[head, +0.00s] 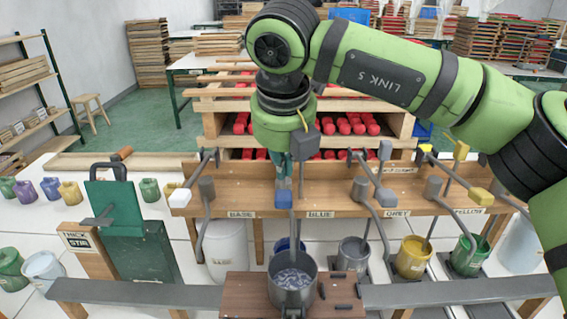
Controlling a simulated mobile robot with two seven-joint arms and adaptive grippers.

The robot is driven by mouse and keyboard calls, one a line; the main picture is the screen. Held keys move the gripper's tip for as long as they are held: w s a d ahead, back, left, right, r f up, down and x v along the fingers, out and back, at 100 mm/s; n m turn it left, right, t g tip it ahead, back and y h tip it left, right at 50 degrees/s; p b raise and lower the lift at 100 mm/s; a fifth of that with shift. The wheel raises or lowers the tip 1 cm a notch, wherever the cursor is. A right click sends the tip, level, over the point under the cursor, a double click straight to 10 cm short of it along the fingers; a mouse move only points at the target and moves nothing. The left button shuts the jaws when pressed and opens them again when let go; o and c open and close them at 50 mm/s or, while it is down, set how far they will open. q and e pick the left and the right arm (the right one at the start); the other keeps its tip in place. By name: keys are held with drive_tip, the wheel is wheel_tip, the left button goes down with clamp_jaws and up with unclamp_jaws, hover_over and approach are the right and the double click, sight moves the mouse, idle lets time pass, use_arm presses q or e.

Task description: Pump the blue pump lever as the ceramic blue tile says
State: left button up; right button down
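The blue pump lever (284,200) has a blue block handle on a grey rod, standing above the BLUE label (320,215) on the wooden pump bench. My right gripper (284,184) points straight down from the arm that comes in from the right. Its tips are at or just above the blue handle; I cannot tell whether they touch. The fingers are small and partly merge with the background, so their opening is unclear. A metal pot (292,283) with grey-blue liquid stands in front of this lever. I cannot make out a ceramic blue tile. My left gripper is out of view.
White (180,198), grey (386,197) and yellow (482,196) lever handles flank the blue one. Grey (352,255), yellow (412,258) and green (467,256) paint buckets stand below. A grey rail (140,293) crosses the front; a green stirring station (115,205) stands left.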

drive_tip(key=shift+f+b, duration=5.6)
drive_tip(key=shift+f, duration=0.15)
wheel_tip(320, 180, up, 12)
drive_tip(key=p, duration=0.8)
drive_tip(key=shift+f, duration=0.15)
drive_tip(key=shift+f, duration=0.1)
